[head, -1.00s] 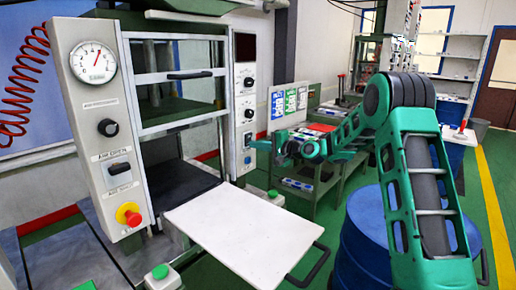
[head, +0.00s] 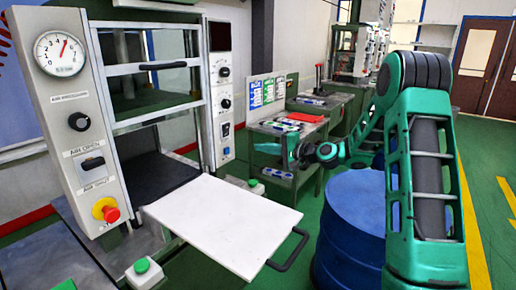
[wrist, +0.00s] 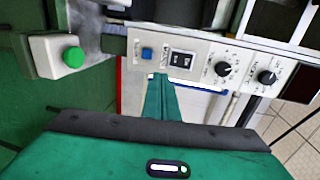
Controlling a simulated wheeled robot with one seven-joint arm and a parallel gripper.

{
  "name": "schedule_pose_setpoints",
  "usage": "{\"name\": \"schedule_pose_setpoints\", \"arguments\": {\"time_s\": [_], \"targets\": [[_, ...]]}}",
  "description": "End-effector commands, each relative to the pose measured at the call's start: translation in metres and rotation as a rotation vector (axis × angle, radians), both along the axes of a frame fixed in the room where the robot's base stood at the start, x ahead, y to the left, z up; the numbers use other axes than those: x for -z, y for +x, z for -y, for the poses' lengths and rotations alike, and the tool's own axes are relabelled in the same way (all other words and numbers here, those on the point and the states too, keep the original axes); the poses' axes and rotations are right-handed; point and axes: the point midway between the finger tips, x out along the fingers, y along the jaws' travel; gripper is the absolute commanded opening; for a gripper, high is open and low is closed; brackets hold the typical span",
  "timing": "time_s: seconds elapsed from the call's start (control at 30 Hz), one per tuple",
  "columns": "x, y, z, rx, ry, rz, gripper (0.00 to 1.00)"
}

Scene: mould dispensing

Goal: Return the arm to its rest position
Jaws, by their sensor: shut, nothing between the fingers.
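My gripper (head: 292,152) is at the end of my green arm, to the right of the press's right control column (head: 221,95) in the head view. The gripper's fingers are small and partly hidden there. In the wrist view the green fingers (wrist: 160,82) are together, with nothing between them. Behind them in that view is the control panel (wrist: 205,62) with a blue button, a rocker switch and two knobs. My forearm is raised, with the elbow high at the right of the head view.
A white board (head: 222,222) with a dark handle sticks out from the press. A blue barrel (head: 350,225) stands below my arm. A bench with papers and tools (head: 290,130) is behind the gripper. A green-button box (wrist: 58,56) is at left in the wrist view. Green floor is open at right.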

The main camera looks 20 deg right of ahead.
Motion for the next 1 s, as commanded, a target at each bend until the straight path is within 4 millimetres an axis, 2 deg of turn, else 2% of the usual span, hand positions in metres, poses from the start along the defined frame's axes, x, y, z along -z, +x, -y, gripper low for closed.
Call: {"name": "schedule_pose_setpoints", "arguments": {"time_s": [0.43, 0.57, 0.67, 0.77, 1.0], "targets": [[0.0, -0.001, -0.001, -0.002, -0.005, -0.001, 0.0], [0.003, -0.011, -0.005, -0.018, -0.082, -0.019, 0.0], [0.01, -0.031, -0.007, -0.043, -0.215, -0.054, 0.0], [0.02, -0.059, -0.004, -0.072, -0.382, -0.109, 0.0], [0.04, -0.146, 0.027, -0.134, -0.729, -0.28, 0.0]]}}
